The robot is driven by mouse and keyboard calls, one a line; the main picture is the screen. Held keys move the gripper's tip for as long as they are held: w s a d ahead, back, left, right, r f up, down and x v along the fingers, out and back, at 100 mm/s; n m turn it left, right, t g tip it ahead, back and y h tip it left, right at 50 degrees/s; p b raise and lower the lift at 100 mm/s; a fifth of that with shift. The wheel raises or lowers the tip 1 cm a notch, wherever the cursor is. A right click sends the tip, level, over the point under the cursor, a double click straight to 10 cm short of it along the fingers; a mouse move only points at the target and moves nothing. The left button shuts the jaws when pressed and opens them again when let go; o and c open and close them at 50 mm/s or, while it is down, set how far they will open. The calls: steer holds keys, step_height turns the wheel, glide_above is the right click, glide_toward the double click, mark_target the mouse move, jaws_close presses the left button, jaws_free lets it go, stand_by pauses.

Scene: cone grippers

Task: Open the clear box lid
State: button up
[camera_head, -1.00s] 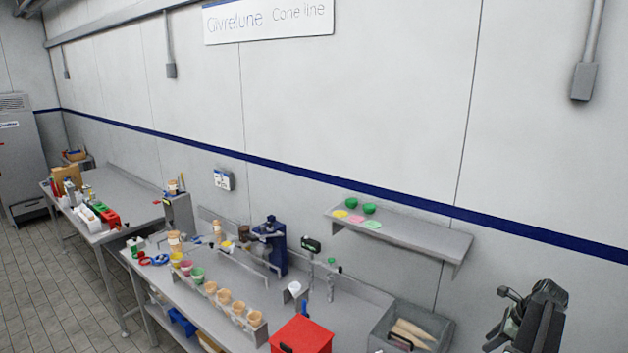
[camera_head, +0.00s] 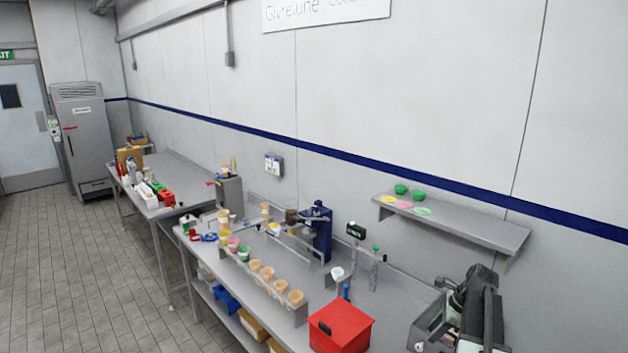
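I cannot make out a clear box lid for certain. My dark folded arm (camera_head: 478,308) fills the lower right, in front of the bench. Its fingertips cannot be told apart, so I cannot see whether my gripper is open or shut. It does not visibly hold anything.
A red box (camera_head: 341,326) stands on the near bench (camera_head: 390,290), beside a rack of several cones (camera_head: 268,272). A blue press (camera_head: 318,232) stands behind. A wall shelf (camera_head: 470,225) holds green bowls. The tiled floor (camera_head: 90,270) at left is clear.

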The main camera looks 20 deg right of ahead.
steer(key=w+a+f+n+g+b, duration=0.1)
steer(key=w+a+f+n+b, duration=0.15)
steer(key=a, duration=0.65)
steer(key=w+a+f+n+b, duration=0.1)
steer(key=a+f+n+b, duration=0.2)
steer(key=a, duration=0.7)
steer(key=w+a+f+n+g+b, duration=0.1)
steer(key=w+a+f+n, duration=0.2)
steer(key=a, duration=0.6)
steer(key=s+a+f+n+h+b, duration=0.1)
steer(key=s+a+f+n+b, duration=0.1)
steer(key=s+a+n, duration=0.2)
steer(key=s+a+f+n+g+h+b, duration=0.1)
steer(key=s+a+f+n+h, duration=0.1)
steer(key=a+n, duration=0.6)
steer(key=s+f+n, duration=0.1)
steer(key=s+n, duration=0.1)
steer(key=n, duration=0.3)
steer(key=shift+b, duration=0.4)
steer(key=shift+s, duration=0.1)
jaws_close()
